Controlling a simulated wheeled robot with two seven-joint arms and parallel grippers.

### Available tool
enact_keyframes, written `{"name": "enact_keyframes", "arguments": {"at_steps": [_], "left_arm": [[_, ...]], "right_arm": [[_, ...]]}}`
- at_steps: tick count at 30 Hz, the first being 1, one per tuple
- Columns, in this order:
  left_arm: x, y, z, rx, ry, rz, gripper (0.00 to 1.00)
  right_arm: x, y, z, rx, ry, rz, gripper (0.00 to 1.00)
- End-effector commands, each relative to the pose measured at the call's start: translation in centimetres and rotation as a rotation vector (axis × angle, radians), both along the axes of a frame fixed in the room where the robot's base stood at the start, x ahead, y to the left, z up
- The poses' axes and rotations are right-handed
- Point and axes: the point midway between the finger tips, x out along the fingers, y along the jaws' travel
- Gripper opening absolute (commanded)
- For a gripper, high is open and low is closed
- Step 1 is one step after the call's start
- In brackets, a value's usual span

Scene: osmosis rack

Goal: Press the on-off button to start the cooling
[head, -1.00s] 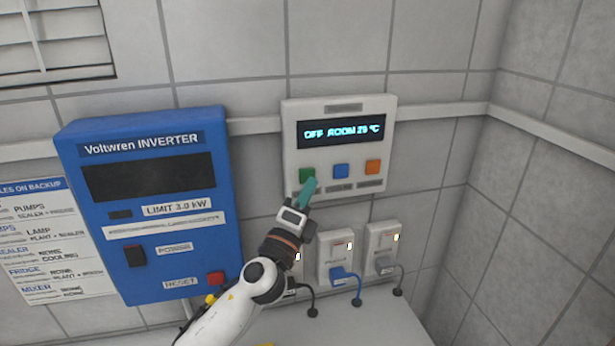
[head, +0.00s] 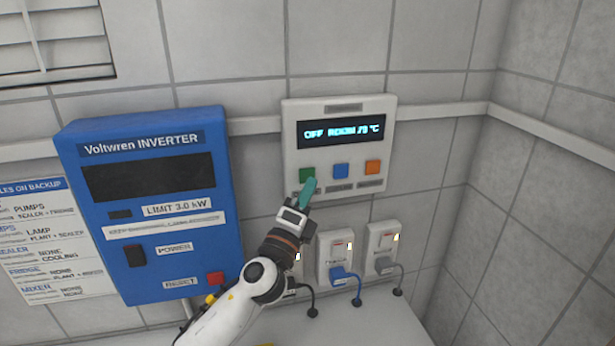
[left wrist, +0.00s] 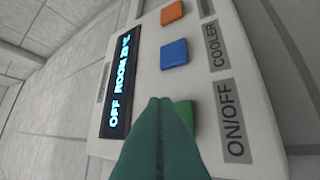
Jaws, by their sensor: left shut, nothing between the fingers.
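The white cooling control panel (head: 340,105) hangs on the wall, with a display (head: 341,131) reading "OFF ROOM" and a temperature that is hard to read. Below it are a green button (head: 306,173), a blue button (head: 341,171) and an orange button (head: 373,167). In the left wrist view the green button (left wrist: 184,112) stands beside the "ON/OFF" label (left wrist: 234,122), partly hidden by my fingers. My left gripper (head: 310,184) is shut and empty, its teal fingertips at the green button's lower right edge. I cannot tell whether they touch it. My right gripper is not in view.
A blue Voltwren inverter (head: 145,240) with a dark power switch (head: 135,256) and red button (head: 215,278) is left of the panel. Several sockets with plugs, including a blue plug (head: 342,274), sit below the panel, above a pale surface (head: 370,325).

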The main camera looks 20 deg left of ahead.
Motion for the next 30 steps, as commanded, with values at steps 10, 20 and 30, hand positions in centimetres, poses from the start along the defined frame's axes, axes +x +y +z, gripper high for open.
{"name": "enact_keyframes", "arguments": {"at_steps": [10, 20, 30], "left_arm": [[0.71, 0.50, 0.07, -0.001, -0.001, 0.000, 0.00], [0.72, 0.50, 0.04, 0.000, 0.000, 0.000, 0.00], [1.02, 0.71, 0.00, 0.000, 0.000, 0.001, 0.00]], "right_arm": [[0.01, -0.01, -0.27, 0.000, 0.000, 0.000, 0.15], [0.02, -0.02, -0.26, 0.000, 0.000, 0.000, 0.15], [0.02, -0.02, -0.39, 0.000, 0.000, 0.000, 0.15]]}}
